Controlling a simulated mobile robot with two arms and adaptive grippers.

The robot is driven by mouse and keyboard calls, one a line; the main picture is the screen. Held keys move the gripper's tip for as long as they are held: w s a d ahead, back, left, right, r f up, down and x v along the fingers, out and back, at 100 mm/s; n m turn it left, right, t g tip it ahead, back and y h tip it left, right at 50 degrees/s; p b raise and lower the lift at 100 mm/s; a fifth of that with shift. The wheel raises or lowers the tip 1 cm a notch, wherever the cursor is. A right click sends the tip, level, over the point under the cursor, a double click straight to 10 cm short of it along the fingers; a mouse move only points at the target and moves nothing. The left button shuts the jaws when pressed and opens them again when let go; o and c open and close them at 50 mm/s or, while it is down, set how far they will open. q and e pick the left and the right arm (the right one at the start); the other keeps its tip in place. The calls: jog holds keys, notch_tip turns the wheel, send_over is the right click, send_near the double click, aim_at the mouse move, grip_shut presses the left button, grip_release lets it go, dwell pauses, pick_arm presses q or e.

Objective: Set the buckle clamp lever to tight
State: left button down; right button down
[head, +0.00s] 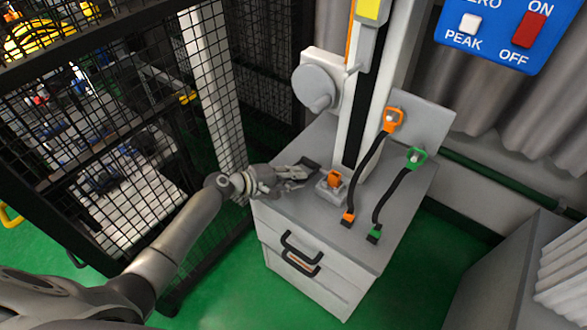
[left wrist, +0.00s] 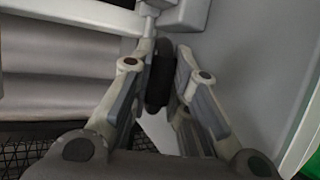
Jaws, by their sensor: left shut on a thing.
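My left gripper (head: 300,171) reaches in from the left, low over the grey cabinet top. Its two fingers are closed on a dark, rounded grip (left wrist: 158,75), seen between them in the left wrist view; the grip looks like the clamp lever's handle. The dark end (head: 309,163) also shows at the fingertips in the head view. Just right of the fingertips, a small grey block with an orange part (head: 334,179) sits at the foot of the white column. How the grip joins the clamp is hidden. My right gripper is out of view.
The white column (head: 357,130) rises behind the block. Black cables with orange (head: 348,216) and green (head: 375,233) ends lie on the cabinet top (head: 300,214) at right. A black mesh fence (head: 100,120) stands at left. A blue switch panel (head: 500,35) is at upper right.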

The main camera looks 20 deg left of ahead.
aim_at(298, 163)
pick_arm(q)
jog(key=w+r+g+y+p, duration=0.1)
jog(key=w+r+g+p, duration=0.1)
jog(key=w+d+r+n+g+y+p, duration=0.1)
jog(key=w+r+g+p, duration=0.1)
jog(key=g, duration=0.1)
jog(key=w+d+r+n+g+y+p, duration=0.1)
jog(key=w+r+g+y+p, duration=0.1)
jog(key=g, duration=0.1)
jog(key=shift+w+d+r, duration=0.15)
jog(key=shift+w, duration=0.15)
jog(key=shift+w+d+r, duration=0.1)
jog(key=shift+w+r, duration=0.05)
jog(key=shift+w, duration=0.1)
dwell(0.6)
jog(key=shift+w+r, duration=0.1)
jog(key=shift+w, duration=0.05)
dwell(0.4)
jog(key=c, duration=1.4)
grip_release()
jog(key=shift+o, duration=0.2)
